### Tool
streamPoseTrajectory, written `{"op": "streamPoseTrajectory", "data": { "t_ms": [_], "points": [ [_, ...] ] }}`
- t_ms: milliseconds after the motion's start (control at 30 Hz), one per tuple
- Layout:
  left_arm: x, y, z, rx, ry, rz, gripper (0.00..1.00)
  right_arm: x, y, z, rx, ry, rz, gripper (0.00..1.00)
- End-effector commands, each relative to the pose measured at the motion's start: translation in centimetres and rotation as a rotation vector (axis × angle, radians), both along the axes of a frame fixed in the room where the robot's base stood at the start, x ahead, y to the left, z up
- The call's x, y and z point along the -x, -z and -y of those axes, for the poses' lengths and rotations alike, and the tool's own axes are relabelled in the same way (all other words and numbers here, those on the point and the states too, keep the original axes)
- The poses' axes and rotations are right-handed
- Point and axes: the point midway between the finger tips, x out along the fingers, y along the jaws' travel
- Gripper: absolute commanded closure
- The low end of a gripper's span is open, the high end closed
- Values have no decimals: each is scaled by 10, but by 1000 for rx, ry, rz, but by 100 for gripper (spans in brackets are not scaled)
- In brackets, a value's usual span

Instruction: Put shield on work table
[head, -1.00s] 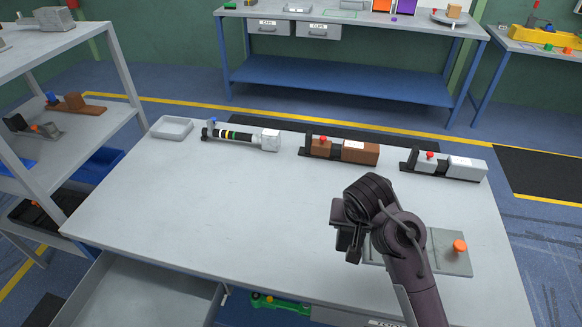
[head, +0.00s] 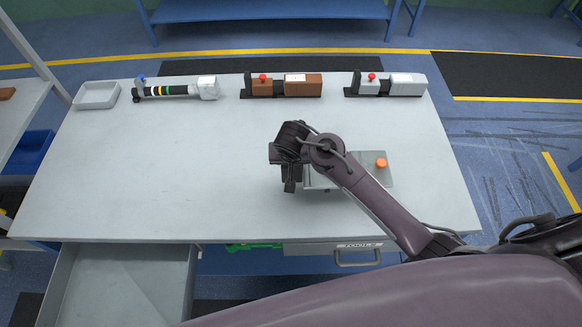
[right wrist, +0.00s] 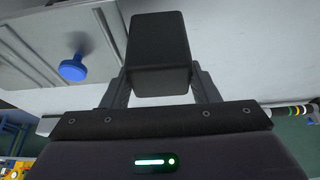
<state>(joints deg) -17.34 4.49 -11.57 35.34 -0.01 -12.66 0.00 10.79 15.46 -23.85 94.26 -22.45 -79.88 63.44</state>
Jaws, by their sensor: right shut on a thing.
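My right gripper (head: 288,172) hangs over the middle of the grey work table (head: 150,165), pointing down. In the right wrist view its two fingers (right wrist: 160,88) are shut on a black, box-shaped block (right wrist: 155,42), which I take to be the shield. The head view barely shows the block against the dark gripper, and I cannot tell its height above the table. Right of the gripper, partly behind my arm, lies a grey plate with an orange knob (head: 381,163). The right wrist view shows a grey plate with a blue knob (right wrist: 73,68). My left gripper is out of view.
Along the table's far edge are a grey tray (head: 97,95), a black-and-white cylinder assembly (head: 178,90), a brown unit (head: 300,85) and a grey unit (head: 405,85). An open drawer (head: 120,285) juts out at the front left. The table's left half is clear.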

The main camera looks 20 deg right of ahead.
Motion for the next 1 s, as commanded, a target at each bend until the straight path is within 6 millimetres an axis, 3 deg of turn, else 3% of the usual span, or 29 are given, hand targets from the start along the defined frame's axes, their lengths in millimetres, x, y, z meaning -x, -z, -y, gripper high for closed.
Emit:
{"op": "streamPoseTrajectory", "data": {
  "t_ms": [433, 833, 867, 1000],
  "points": [
    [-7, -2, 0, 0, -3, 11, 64, -1, 49, 0, 2, -1, 2, 78],
    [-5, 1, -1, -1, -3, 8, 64, -1, 56, -1, 0, 0, 2, 78],
    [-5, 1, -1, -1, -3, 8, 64, 0, 56, 0, -1, 0, 1, 44],
    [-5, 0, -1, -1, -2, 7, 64, 0, 56, -1, 1, -1, 1, 26]
  ]
}}
